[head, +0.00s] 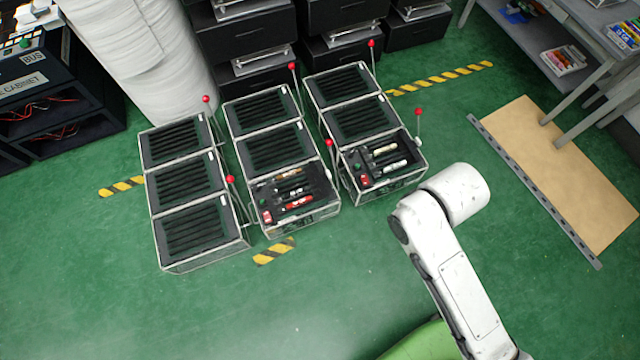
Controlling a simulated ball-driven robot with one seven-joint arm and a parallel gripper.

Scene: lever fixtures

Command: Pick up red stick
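The red stick (299,202) lies in the open front compartment of the middle lever fixture (300,230). Several other sticks lie behind it in the same compartment, with dark, white and orange-brown parts. A red block (267,216) is at the compartment's left side. My white arm reaches up from the lower right, to the right of the fixtures. My gripper is not visible, so its opening and any contents cannot be seen.
The right fixture's open front compartment (405,172) holds pale sticks and a red block. The left fixture (200,235) has slatted covers. Red-knobbed levers (230,179) rise beside the fixtures. Black drawers (245,35) stand behind; green floor (330,300) is clear in front.

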